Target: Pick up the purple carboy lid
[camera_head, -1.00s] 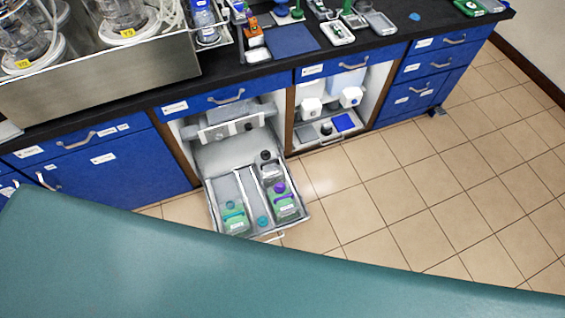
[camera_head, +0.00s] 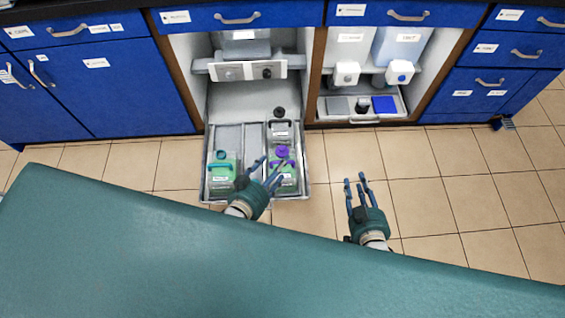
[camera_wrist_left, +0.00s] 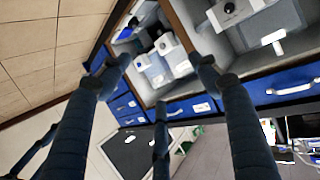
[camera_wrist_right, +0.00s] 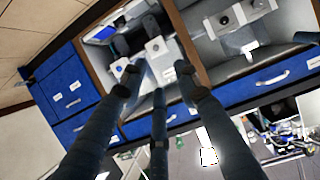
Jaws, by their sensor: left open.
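The purple carboy lid (camera_head: 282,151) sits on a green-filled carboy (camera_head: 289,183) at the right side of the pulled-out drawer (camera_head: 205,182) in the head view. My left gripper (camera_head: 270,168) is open and empty over the drawer's front right part. Its fingers partly cover that carboy and appear just in front of the lid; the height between them is hard to judge. My right gripper (camera_head: 356,182) is open and empty, right of the drawer, above the floor. Neither wrist view clearly shows the purple lid.
A second green carboy (camera_head: 222,175) with a teal lid stands in the drawer's left side. A bottle with a dark cap (camera_head: 279,112) is behind the purple lid. An open cabinet with white containers (camera_head: 346,73) stands right. A teal surface (camera_head: 200,255) fills the foreground.

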